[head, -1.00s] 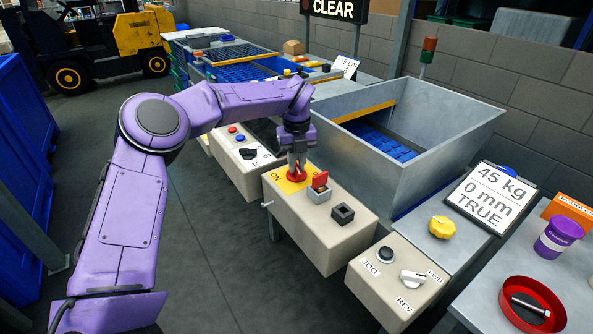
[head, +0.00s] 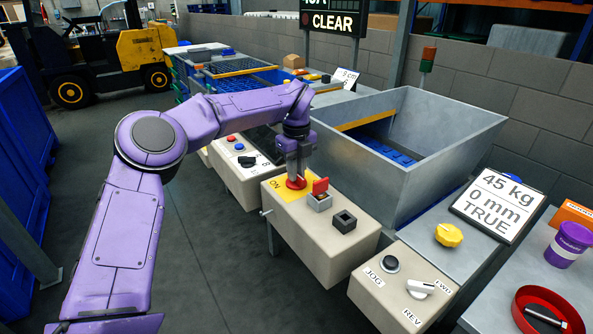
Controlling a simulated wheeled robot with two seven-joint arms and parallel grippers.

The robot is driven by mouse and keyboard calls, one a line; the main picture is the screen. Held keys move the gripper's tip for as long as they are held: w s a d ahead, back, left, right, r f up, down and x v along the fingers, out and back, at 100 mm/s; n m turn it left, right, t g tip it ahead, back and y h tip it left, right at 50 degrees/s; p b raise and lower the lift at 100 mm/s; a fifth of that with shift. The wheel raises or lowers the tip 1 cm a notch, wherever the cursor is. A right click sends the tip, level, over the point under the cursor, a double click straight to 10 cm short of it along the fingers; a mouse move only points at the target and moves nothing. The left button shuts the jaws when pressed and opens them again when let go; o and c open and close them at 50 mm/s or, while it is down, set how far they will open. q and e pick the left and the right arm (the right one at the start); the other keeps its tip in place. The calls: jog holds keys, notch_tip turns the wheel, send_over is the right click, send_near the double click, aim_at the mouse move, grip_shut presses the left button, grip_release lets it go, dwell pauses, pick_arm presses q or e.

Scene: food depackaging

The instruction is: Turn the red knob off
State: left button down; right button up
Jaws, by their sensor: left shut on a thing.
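The red knob (head: 296,183) sits on a yellow plate (head: 279,190) marked ON, on top of a beige control box (head: 318,230). My left gripper (head: 297,176) points straight down with its fingers shut on the red knob. The fingers cover part of the knob, so its exact angle cannot be told. My right gripper is not in the head view.
Close beside the knob stand a red flip cover (head: 320,187) on a grey base and a black square socket (head: 344,221). A metal hopper (head: 440,165) rises behind the box. Another box with a white FWD/REV switch (head: 420,288) and a yellow knob (head: 448,235) are at right.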

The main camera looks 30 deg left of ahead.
pick_arm(q)
jog(key=c, duration=1.1)
grip_release()
jog(key=shift+a, duration=0.1)
notch_tip(320, 180, up, 10)
jog(key=shift+r+p, duration=0.25)
jog(key=shift+p, duration=0.2)
